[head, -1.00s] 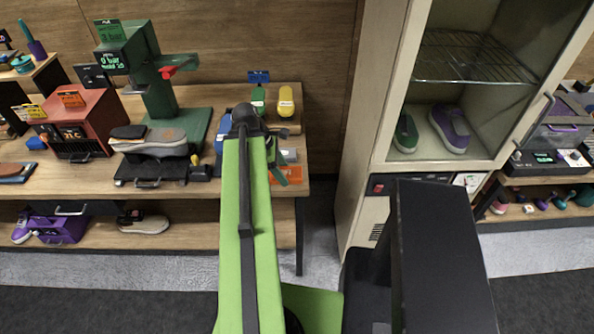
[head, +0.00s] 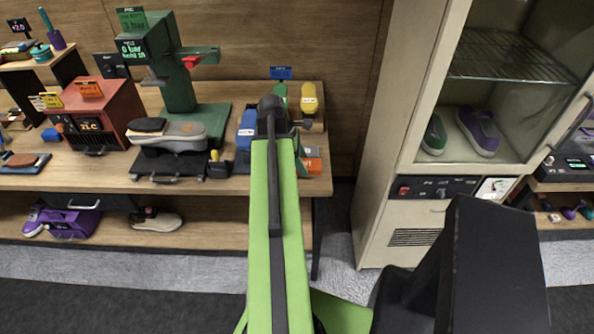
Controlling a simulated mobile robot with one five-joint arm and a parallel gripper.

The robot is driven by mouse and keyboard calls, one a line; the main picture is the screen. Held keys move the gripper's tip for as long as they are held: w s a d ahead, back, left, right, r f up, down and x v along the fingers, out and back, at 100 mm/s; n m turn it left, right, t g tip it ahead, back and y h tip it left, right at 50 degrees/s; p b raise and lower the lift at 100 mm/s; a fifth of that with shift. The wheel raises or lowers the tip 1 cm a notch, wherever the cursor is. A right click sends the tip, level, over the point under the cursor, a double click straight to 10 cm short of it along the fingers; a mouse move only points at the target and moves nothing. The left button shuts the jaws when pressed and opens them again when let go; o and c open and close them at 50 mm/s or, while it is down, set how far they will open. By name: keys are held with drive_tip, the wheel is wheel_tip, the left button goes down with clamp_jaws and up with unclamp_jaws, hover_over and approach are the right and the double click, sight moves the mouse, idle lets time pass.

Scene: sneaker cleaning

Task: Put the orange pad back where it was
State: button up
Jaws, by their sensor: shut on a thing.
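My gripper (head: 300,158) is mostly hidden behind my lime-green arm, over the right end of the workbench. Only a narrow dark green part shows beside the arm. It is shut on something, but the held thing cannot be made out. I cannot identify the orange pad for sure. A flat brownish-orange pad (head: 23,159) lies at the bench's left end. An orange-fronted block (head: 313,166) is just right of my gripper.
The green press (head: 168,75) and a red box machine (head: 103,112) stand on the workbench (head: 120,183). A blue item (head: 246,130) and a yellow bottle (head: 309,98) flank my arm. A tall cream cabinet (head: 372,190) with shoes inside stands right, beyond a floor gap.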

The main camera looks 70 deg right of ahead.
drive_tip(key=shift+w+d+f, duration=0.35)
drive_tip(key=shift+d, duration=0.15)
wheel_tip(320, 180, down, 4)
drive_tip(key=b, duration=0.4)
drive_tip(key=shift+s, duration=0.1)
drive_tip(key=shift+f+b, duration=0.2)
drive_tip(key=shift+b, duration=0.15)
drive_tip(key=shift+r, duration=0.25)
drive_tip(key=shift+f, duration=0.25)
drive_tip(key=o, duration=1.6)
drive_tip(key=shift+r, duration=0.1)
